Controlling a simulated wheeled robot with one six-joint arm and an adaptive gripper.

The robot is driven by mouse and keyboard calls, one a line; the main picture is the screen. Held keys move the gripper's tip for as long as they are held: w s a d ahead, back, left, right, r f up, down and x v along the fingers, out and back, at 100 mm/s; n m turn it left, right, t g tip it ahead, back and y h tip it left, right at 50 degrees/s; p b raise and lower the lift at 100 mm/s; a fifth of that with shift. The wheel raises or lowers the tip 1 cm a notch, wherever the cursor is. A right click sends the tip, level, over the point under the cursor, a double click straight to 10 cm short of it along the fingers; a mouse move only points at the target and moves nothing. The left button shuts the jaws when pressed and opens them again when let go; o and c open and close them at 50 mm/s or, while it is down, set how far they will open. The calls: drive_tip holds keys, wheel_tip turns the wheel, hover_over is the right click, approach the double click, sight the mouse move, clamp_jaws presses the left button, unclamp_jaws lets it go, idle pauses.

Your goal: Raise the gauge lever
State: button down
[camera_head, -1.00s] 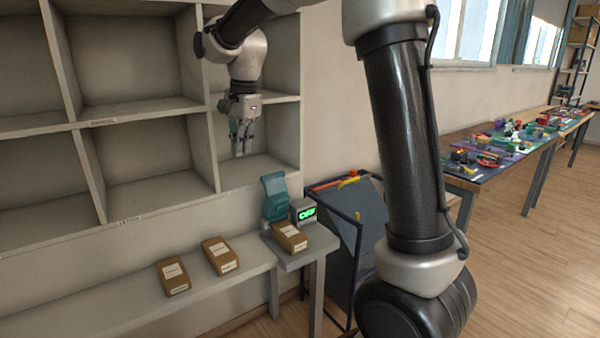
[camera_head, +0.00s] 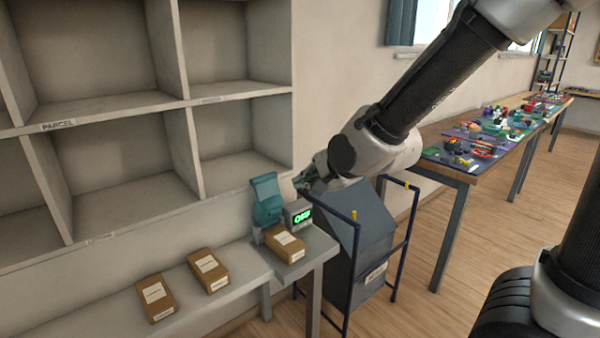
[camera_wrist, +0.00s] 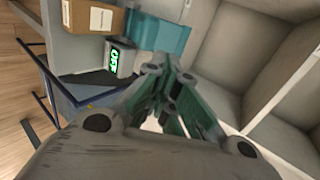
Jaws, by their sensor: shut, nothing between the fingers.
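The gauge is a teal upright piece (camera_head: 267,200) with a small grey display box (camera_head: 298,214) showing green characters. It stands on the end of the grey bench. I cannot tell which part of the teal piece is the lever. In the wrist view the teal piece (camera_wrist: 160,36) and the display (camera_wrist: 120,58) lie beyond my fingers. My gripper (camera_head: 303,180) is just right of the teal piece, above the display. In the wrist view my gripper (camera_wrist: 160,66) has its fingers together and empty. I cannot tell whether they touch the teal piece.
A brown parcel (camera_head: 286,244) lies before the display; two more (camera_head: 208,270) (camera_head: 156,298) lie on the bench (camera_head: 110,318). Grey cubbyholes (camera_head: 240,98) stand behind. A dark bin (camera_head: 372,232) in a blue frame is close on the right, below my arm. A cluttered worktable (camera_head: 462,178) stands farther right.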

drive_tip(key=w+r+t, duration=0.1)
drive_tip(key=r, duration=0.1)
approach(270, 176)
drive_tip(key=shift+y, duration=0.3)
drive_tip(key=x, duration=0.7)
drive_tip(key=shift+w+d+f, duration=0.1)
drive_tip(key=shift+d+f, duration=0.15)
drive_tip(key=shift+w+a+r, duration=0.1)
drive_tip(key=shift+w+a, duration=0.4)
drive_tip(key=shift+w, duration=0.2)
drive_tip(key=shift+w+a+r, duration=0.1)
drive_tip(key=shift+w+a, duration=0.4)
drive_tip(key=shift+w, duration=0.25)
